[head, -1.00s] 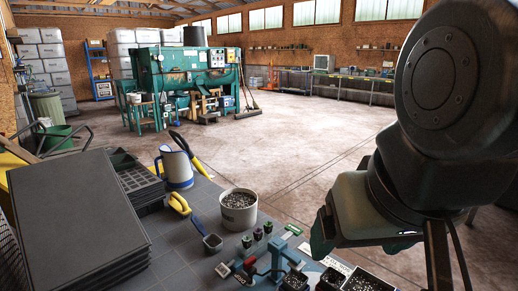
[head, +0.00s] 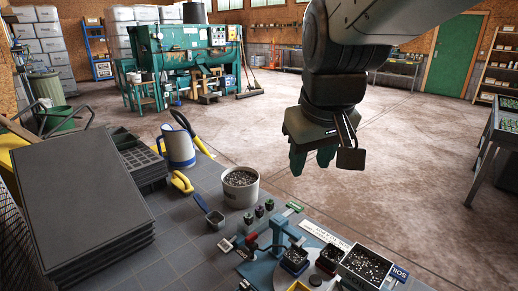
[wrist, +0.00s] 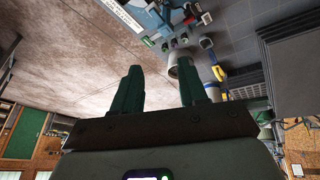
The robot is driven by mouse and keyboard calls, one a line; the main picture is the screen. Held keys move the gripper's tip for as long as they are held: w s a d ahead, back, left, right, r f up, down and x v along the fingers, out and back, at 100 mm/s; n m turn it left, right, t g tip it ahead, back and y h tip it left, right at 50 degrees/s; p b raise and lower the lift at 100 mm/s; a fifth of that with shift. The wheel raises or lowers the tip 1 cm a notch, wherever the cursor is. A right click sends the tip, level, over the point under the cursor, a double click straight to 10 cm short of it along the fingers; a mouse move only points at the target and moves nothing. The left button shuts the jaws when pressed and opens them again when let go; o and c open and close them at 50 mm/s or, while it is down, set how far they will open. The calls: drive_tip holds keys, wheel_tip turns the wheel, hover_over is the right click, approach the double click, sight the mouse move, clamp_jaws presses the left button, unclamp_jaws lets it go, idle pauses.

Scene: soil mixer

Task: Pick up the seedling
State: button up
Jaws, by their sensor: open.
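My gripper (head: 312,165) hangs above open floor beyond the workbench, jaws pointing down, open and empty. Its two green fingers stand apart in the wrist view (wrist: 161,78). I cannot surely pick out the seedling. Several small dark holders with coloured tops (head: 259,211) stand in a row on the bench, too small to identify. Tiny green plants (head: 508,124) show on a raised table at the right edge. Two small black square pots, a left one (head: 294,261) and a right one (head: 331,257), sit near the blue bench device (head: 276,236). The gripper touches none of these.
A white bucket of soil mix (head: 240,189), a jug (head: 179,147) and a scoop (head: 210,214) stand on the bench. A square soil tray (head: 364,268) is at the front right. Stacked dark trays (head: 80,190) fill the left.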

drive_tip(key=w+a+f+n+g+y, duration=0.1)
drive_tip(key=w+a+f+n, duration=0.1)
drive_tip(key=w+f, duration=0.4)
drive_tip(key=w+a+f+n, duration=0.1)
drive_tip(key=w+a+f, duration=0.25)
drive_tip(key=w, duration=0.55)
drive_tip(key=n+y, duration=0.2)
hover_over(249, 215)
drive_tip(key=s+d, duration=0.2)
wheel_tip(249, 215, down, 21)
drive_tip(key=shift+g, duration=0.3)
drive_tip(key=shift+x, duration=2.85)
drive_tip(key=shift+a, duration=0.1)
drive_tip(key=shift+c, duration=0.3)
drive_tip(key=shift+r, duration=0.1)
drive_tip(key=c, duration=0.5)
